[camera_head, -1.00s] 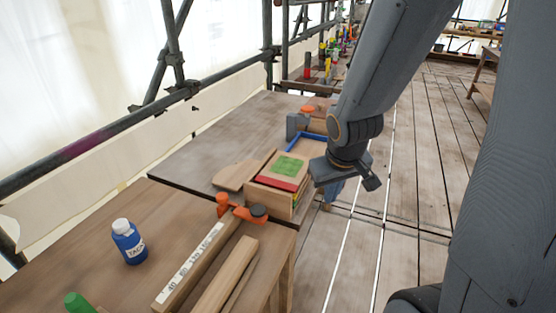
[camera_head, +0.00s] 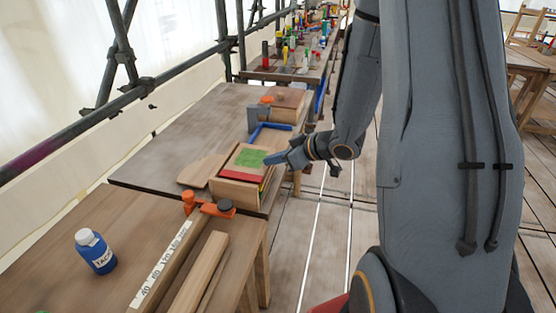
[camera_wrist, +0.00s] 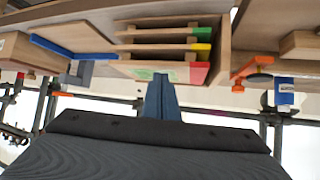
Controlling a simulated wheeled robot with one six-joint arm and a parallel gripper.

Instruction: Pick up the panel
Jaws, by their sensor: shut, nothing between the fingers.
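A wooden rack (camera_head: 235,192) sits on the far part of the workbench, with panels lying in it. The top panel (camera_head: 250,157) has a green patch and a red edge. In the wrist view, several stacked panels show coloured ends: red (camera_wrist: 197,72), yellow (camera_wrist: 201,46) and green (camera_wrist: 203,31). My gripper (camera_head: 272,159) reaches in from the right, its blue fingertips beside the top panel's right edge. In the wrist view its fingers (camera_wrist: 160,98) are together and empty, pointing at the rack. I cannot tell whether they touch it.
An orange clamp (camera_head: 208,204), timber lengths (camera_head: 200,275) and a blue bottle (camera_head: 95,251) are nearer. Scaffold rails (camera_head: 110,95) run along the left.

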